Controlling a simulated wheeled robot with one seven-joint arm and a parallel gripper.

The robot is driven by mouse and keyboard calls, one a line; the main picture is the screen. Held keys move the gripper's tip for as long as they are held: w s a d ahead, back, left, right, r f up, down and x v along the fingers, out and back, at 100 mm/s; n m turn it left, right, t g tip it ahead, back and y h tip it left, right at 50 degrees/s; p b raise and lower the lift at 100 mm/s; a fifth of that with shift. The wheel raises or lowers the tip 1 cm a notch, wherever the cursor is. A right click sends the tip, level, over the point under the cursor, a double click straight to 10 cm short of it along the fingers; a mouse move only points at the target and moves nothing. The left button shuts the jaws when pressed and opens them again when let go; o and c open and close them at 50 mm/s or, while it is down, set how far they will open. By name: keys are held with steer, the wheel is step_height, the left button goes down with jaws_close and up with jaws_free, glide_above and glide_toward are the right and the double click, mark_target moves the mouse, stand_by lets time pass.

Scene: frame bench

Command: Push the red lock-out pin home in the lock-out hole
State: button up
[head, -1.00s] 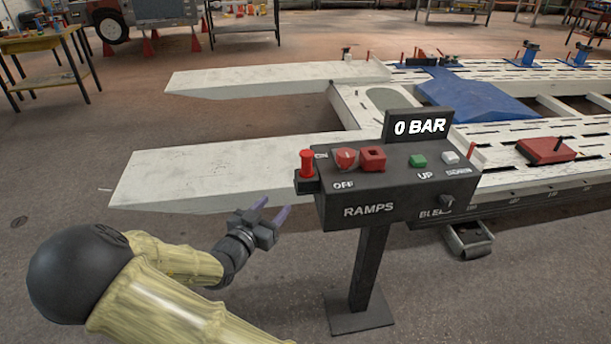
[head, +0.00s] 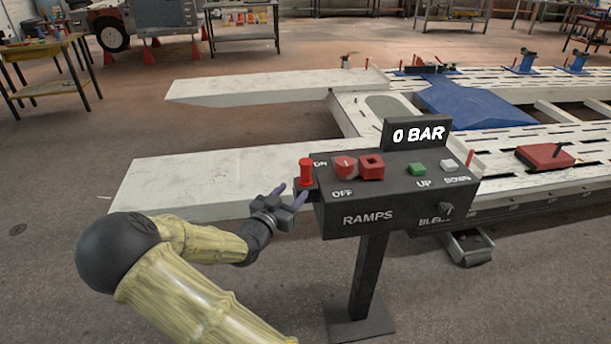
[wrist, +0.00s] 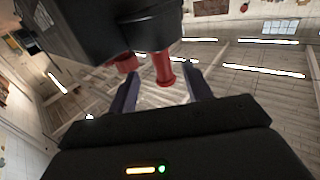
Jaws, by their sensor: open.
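The red lock-out pin (head: 306,172) stands upright in a small dark bracket on the left end of the black RAMPS control box (head: 385,208). The lock-out hole is hidden under it, so I cannot tell how deep the pin sits. My gripper (head: 291,194) is open and empty, just left of and slightly below the pin's head. In the wrist view, the pin (wrist: 165,70) shows beyond and between the two spread purple-grey fingers (wrist: 162,78). No contact is visible.
The box carries a red round knob (head: 345,166), a red square button (head: 371,166), a green button (head: 416,169) and a white button (head: 447,165). A display (head: 418,134) reads 0 BAR. A white ramp (head: 200,183) lies behind. Floor left of the post is free.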

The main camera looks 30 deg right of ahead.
mark_target(303, 178)
steer(key=shift+x, duration=1.55)
steer(key=shift+d, duration=0.1)
steer(key=x, duration=0.3)
steer(key=p+x, duration=0.1)
steer(key=shift+w+d+r, duration=0.1)
steer(key=shift+r, duration=0.15)
steer(key=shift+w+d, duration=0.25)
steer(key=shift+d, duration=0.1)
jaws_close()
